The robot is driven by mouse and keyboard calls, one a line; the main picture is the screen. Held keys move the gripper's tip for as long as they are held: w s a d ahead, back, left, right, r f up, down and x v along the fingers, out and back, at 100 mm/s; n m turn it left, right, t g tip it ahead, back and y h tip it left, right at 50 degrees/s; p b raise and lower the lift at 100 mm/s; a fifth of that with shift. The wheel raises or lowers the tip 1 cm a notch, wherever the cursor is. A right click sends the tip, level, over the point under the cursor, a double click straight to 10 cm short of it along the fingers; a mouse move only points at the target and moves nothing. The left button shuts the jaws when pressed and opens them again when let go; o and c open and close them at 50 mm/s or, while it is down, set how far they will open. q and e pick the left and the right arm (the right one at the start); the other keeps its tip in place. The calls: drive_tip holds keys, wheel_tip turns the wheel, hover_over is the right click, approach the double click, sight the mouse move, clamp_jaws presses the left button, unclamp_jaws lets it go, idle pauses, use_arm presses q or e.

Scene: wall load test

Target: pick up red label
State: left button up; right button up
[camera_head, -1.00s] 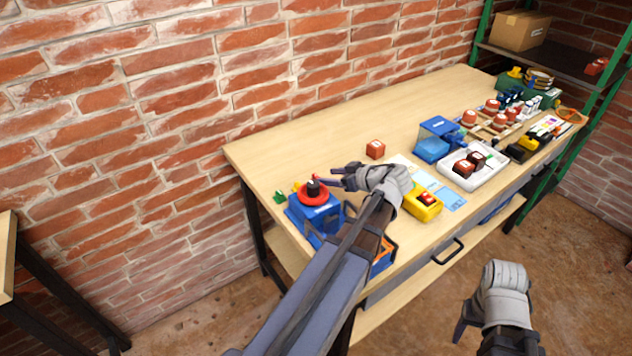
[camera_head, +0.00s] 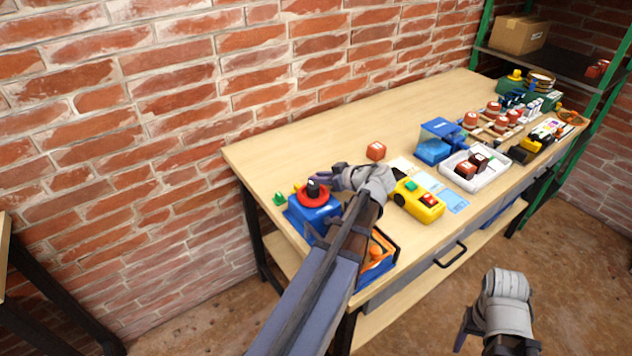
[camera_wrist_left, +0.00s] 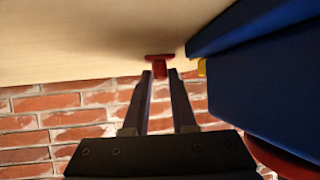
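A small red T-shaped piece (camera_wrist_left: 160,64), which looks like the red label, shows in the left wrist view at the tabletop, between the tips of my left gripper (camera_wrist_left: 160,76). The fingers stand apart on either side of it; I cannot tell whether they touch it. In the head view my left gripper (camera_head: 322,181) is just behind a blue box (camera_head: 318,222) with a red ring and black knob, and I cannot make out the red label there. My right gripper (camera_head: 463,330) is off the table at the lower right; its opening is unclear.
A small yellow piece (camera_wrist_left: 202,67) and the blue box (camera_wrist_left: 255,75) are close to the left fingers. A green piece (camera_head: 279,198) stands at the table's left edge. The back of the table is clear.

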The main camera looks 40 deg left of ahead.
use_arm(q)
clamp_jaws()
drive_tip(key=shift+r, duration=0.1)
wheel_tip(320, 180, up, 10)
drive_tip(key=p, duration=1)
